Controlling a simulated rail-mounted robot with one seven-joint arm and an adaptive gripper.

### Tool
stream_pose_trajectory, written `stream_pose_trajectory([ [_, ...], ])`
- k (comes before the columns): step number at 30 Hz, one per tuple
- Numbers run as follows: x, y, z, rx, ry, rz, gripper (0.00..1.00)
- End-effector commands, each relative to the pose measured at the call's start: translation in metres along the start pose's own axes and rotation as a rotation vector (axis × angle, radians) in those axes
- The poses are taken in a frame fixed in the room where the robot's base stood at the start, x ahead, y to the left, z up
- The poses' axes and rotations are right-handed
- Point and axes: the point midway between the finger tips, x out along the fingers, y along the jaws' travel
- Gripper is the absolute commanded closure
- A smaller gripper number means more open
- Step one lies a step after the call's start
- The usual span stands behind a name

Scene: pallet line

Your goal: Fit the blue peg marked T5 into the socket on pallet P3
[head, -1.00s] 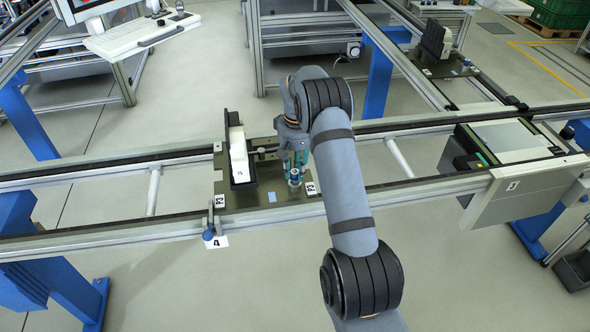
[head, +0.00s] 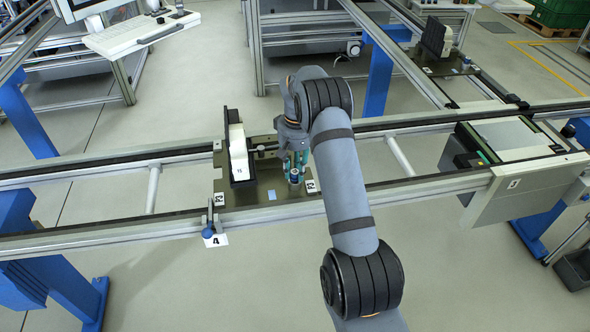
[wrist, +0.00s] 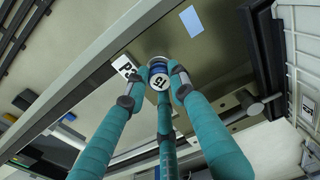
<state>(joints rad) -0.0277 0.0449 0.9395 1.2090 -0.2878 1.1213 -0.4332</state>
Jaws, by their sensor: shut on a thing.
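My gripper (wrist: 162,84) has teal fingers shut around the blue peg (wrist: 158,67). The peg's white top faces the wrist camera and bears a mark that looks like T5. In the head view, my gripper (head: 297,161) points down over the right part of a dark pallet plate (head: 262,192) on the rail, with the peg (head: 294,174) between its fingertips. The peg looks about upright, close to the plate.
A black holder with a white block (head: 238,153) stands on the plate left of my gripper. A light blue patch (head: 272,195) lies on the plate near the front rail. A blue-knobbed stop (head: 209,233) sits by the sign 4.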

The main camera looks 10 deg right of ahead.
Motion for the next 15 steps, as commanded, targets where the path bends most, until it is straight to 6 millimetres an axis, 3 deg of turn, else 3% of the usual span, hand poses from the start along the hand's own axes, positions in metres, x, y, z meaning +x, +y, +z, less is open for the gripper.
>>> stream_pose_trajectory([
  [15,0.0048,0.0001,0.0002,0.000,0.000,0.000,1.00],
])
